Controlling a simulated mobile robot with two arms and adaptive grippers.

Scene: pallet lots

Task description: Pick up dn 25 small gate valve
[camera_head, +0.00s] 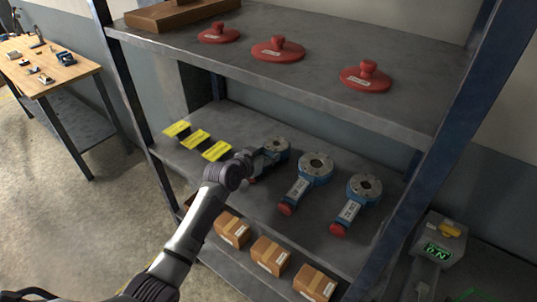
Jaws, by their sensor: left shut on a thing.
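Three valves with round grey flanges, blue bodies and red knobs lie in a row on the middle shelf. The leftmost, a small gate valve (279,145), is partly hidden by my left gripper (264,159). My left gripper is shut on this valve, at its near side. The middle valve (315,165) looks larger, and the right valve (364,186) lies beside it. Their label text is too small to read. I cannot tell whether the held valve is clear of the shelf. My right gripper is not in view.
Several yellow-labelled items, such as this one (196,139), lie left of the valves. Red knobbed discs (278,49) sit on the upper shelf close overhead. Cardboard boxes (270,255) stand on the lower shelf. Blue rack posts (121,75) flank the shelves. A workbench (60,72) stands left.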

